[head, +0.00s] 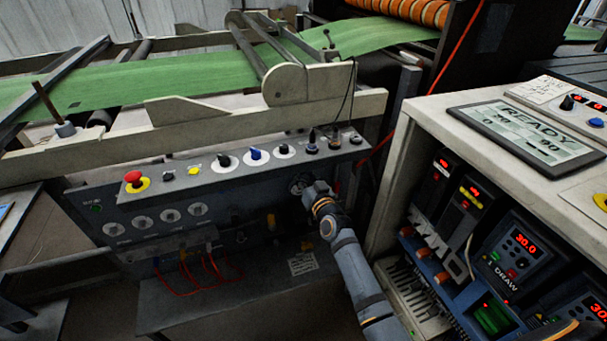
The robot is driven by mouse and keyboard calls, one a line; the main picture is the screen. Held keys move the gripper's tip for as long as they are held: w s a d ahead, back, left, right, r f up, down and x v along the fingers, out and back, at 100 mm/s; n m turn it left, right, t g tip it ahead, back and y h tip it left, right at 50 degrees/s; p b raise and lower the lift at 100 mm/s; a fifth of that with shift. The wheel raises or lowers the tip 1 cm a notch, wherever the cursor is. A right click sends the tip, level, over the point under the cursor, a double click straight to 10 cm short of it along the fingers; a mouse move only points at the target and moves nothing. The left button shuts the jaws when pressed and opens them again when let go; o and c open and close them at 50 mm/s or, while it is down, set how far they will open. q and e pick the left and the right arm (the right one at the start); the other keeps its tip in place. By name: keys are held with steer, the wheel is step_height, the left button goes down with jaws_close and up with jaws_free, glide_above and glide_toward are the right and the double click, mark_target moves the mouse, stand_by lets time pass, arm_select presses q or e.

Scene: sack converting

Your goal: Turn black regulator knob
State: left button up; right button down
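On the sloping control strip sit black-handled knobs: one on a white disc (223,160), another on a white disc (284,149), and a taller black one (312,141) farther right. I cannot tell from the view which one is the regulator knob. My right gripper (298,185) is at the front panel just below the strip, close against a dark round fitting there. My wrist hides most of the fitting and the fingers, so I cannot tell whether they are shut or touching it. My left gripper is not in view.
The strip also carries a red mushroom button (133,178) and a blue knob (257,154). Several pale dials, including one (170,215), line the front panel. Red cables (208,268) hang below. A white cabinet (420,130) with a READY display (524,135) stands close on the right.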

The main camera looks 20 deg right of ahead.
steer(key=shift+m, duration=3.5)
steer(key=c, duration=1)
jaws_free()
steer(key=s, duration=1.2)
steer(key=shift+d+f, duration=0.2)
steer(key=shift+d, duration=0.25)
